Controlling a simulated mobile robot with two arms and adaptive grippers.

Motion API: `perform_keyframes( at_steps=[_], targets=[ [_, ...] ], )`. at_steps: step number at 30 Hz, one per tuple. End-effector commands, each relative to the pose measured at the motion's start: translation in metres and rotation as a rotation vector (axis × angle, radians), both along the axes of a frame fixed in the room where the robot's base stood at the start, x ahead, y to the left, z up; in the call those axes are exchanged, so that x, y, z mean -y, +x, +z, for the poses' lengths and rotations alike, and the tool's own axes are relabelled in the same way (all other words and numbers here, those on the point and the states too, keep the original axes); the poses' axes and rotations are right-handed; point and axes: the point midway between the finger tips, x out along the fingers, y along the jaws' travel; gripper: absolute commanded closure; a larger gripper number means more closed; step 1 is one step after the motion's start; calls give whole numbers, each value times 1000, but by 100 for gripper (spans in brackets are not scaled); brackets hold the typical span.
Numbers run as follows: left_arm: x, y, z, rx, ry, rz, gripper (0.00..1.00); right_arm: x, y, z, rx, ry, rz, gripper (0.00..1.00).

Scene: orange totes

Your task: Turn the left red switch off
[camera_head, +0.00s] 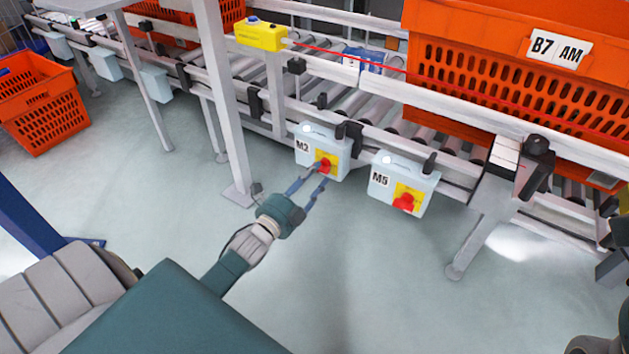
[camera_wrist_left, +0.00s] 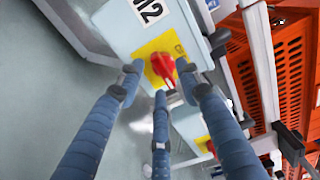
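The left red switch (camera_head: 324,163) sits on a yellow plate on the pale box marked M2 (camera_head: 308,139), mounted on the conveyor's side. The switch also shows in the left wrist view (camera_wrist_left: 166,68), its red handle standing out from the plate. My left gripper (camera_head: 313,183) is just in front of this switch. In the left wrist view its blue fingers (camera_wrist_left: 161,78) are spread, with the red handle between their tips. I see no clear contact. The right red switch (camera_head: 404,202) is on the box marked M5 (camera_head: 388,175).
The roller conveyor (camera_head: 385,112) runs behind the boxes. An orange tote marked B7 AM (camera_head: 480,85) is on it at the right. A metal leg (camera_head: 222,110) stands left of the M2 box. Another orange tote (camera_head: 40,105) is at far left. The floor in front is clear.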

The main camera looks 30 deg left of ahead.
Motion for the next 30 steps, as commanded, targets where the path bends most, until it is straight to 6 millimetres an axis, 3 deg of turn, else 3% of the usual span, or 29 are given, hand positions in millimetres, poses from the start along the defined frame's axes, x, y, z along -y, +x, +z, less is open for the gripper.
perform_keyframes(
  at_steps=[11, 17, 30],
  targets=[
    [-1, 7, 0, -1, 1, 1, 65, 0, -1, 2, 10, -1, 0, 60],
    [0, 7, 0, -1, 1, 0, 100, 0, -2, 2, 10, -1, 0, 60],
    [0, 7, 2, 0, -63, 1, 100, 1, -2, 7, 7, 4, 2, 60]
  ],
)
